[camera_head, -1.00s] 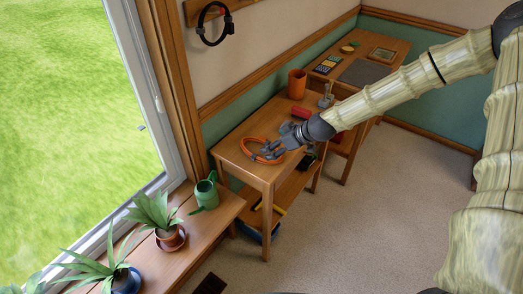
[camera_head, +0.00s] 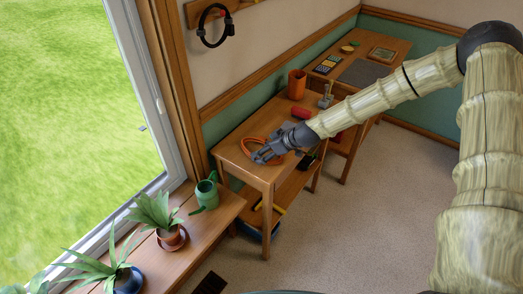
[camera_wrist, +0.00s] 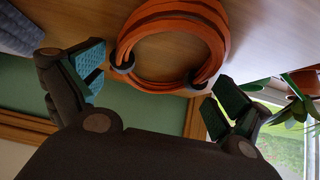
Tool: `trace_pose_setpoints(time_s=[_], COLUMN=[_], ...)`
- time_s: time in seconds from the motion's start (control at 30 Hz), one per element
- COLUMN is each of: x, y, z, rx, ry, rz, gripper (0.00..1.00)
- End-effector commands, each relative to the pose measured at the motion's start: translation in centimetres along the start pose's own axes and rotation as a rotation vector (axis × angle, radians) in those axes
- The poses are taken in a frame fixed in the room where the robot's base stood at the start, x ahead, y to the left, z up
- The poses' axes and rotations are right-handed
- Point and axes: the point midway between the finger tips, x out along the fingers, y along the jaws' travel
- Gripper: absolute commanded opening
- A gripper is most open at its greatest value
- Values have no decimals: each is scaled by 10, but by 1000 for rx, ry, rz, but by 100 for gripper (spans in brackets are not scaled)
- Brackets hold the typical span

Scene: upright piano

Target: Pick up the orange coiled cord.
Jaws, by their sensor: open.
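The orange coiled cord (camera_head: 247,145) lies on the wooden table (camera_head: 228,153) near its left end, partly hidden by my gripper in the head view. In the wrist view the cord (camera_wrist: 215,40) is a thick orange loop with two dark bands. My gripper (camera_head: 261,158) is over the cord's front right part in the head view. In the wrist view my gripper (camera_wrist: 163,88) is open, with one finger on each side of the loop's lower part. Nothing is held. I cannot tell whether a finger touches the cord.
An orange cup (camera_head: 297,84) and a red object (camera_head: 301,113) stand farther back on the table. A green watering can (camera_head: 206,191) and potted plants (camera_head: 170,236) are on the windowsill bench in front. A black ring (camera_head: 213,25) hangs on the wall. The floor at right is clear.

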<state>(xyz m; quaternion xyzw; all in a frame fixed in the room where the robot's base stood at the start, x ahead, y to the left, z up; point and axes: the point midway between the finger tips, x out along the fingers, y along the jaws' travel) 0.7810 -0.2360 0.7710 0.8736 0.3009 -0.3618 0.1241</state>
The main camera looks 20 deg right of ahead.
Motion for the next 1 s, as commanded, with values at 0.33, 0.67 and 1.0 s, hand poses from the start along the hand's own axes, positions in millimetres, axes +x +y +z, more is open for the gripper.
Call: trace_pose_setpoints(time_s=[0.33, 0.67, 1.0], x=[4, 4, 0], y=[0, 0, 0], z=[0, 0, -4], rx=[0, 0, -1], ry=[-1, 0, 1], rz=[0, 0, 0], gripper=[100, 61, 60])
